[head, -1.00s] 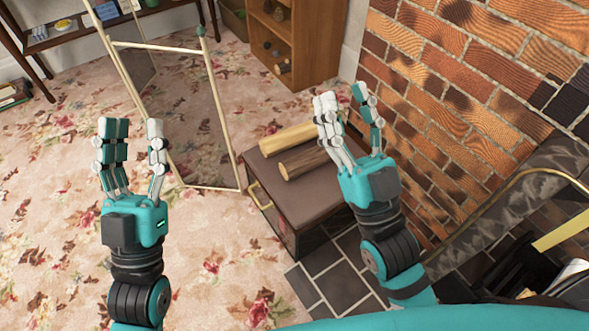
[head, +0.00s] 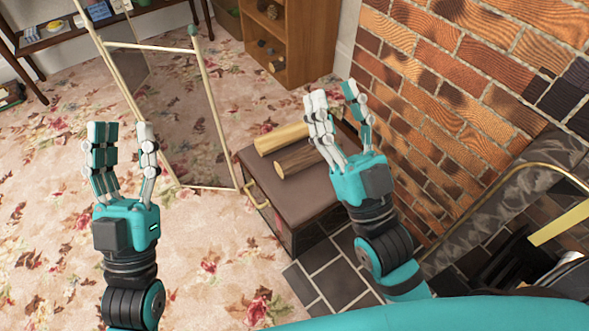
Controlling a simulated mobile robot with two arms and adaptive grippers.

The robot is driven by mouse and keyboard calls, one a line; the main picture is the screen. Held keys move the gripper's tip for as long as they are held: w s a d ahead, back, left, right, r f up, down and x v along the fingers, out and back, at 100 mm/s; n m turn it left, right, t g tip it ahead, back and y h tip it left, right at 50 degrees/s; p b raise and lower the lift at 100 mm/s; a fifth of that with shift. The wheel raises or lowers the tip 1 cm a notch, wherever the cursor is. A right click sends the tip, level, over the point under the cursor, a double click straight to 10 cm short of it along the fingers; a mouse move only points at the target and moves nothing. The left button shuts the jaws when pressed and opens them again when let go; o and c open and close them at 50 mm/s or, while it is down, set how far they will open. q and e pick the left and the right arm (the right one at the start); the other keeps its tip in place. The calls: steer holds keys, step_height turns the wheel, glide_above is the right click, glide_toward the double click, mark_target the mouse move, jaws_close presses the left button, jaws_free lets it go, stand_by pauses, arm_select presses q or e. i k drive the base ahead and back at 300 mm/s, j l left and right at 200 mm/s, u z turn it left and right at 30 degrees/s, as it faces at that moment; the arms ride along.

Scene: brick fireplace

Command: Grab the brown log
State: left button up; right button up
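The brown log (head: 297,159) lies on top of a dark brown box (head: 262,173) with a brass handle. A lighter, yellowish log (head: 279,138) lies just behind it. My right gripper (head: 336,100) is open and empty, over the right part of the box top. Its fingers hide the right ends of both logs, and I cannot tell whether they touch them. My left gripper (head: 117,132) is open and empty, above the carpet, well to the left of the box.
A glass-panelled screen frame (head: 222,125) stands left of the box. A brick wall (head: 440,110) and a brass fender rail (head: 500,180) are on the right. A wooden shelf unit (head: 312,45) stands behind. Floral carpet (head: 210,265) is open at left.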

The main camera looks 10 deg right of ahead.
mark_target(290, 164)
steer(key=i+j, duration=0.1)
steer(key=j, duration=0.15)
steer(key=i+j+z, duration=0.1)
steer(key=j+z, duration=0.9)
steer(key=z, duration=1.15)
steer(key=i, duration=0.05)
